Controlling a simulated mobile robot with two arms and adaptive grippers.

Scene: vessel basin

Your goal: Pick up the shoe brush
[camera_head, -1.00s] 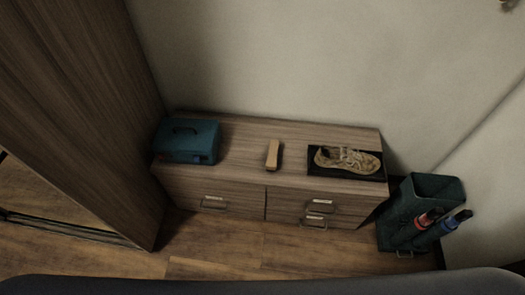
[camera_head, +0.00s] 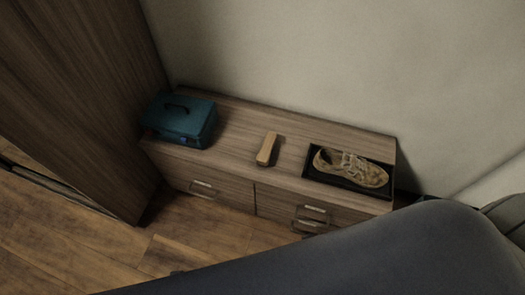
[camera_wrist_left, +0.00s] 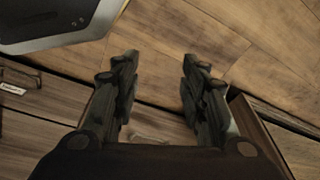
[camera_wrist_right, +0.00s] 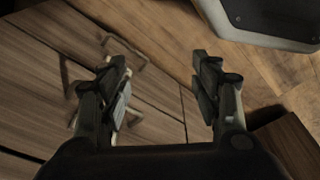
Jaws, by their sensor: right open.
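The shoe brush (camera_head: 267,149), a light wooden block with a darker side, lies on top of the low wooden cabinet (camera_head: 235,130), between the blue-green box and the shoe tray. Neither gripper shows in the head view. In the left wrist view my left gripper (camera_wrist_left: 158,65) has its two fingers spread apart with nothing between them. In the right wrist view my right gripper (camera_wrist_right: 165,65) is open and empty, with the cabinet's drawer fronts and handles behind it. The brush is not in either wrist view.
A blue-green box (camera_head: 182,120) with a handle stands at the cabinet's left end. A sneaker (camera_head: 350,167) lies in a black tray (camera_head: 318,178) at its right end. A tall wooden wardrobe (camera_head: 80,90) is at the left. The wall is close behind the cabinet.

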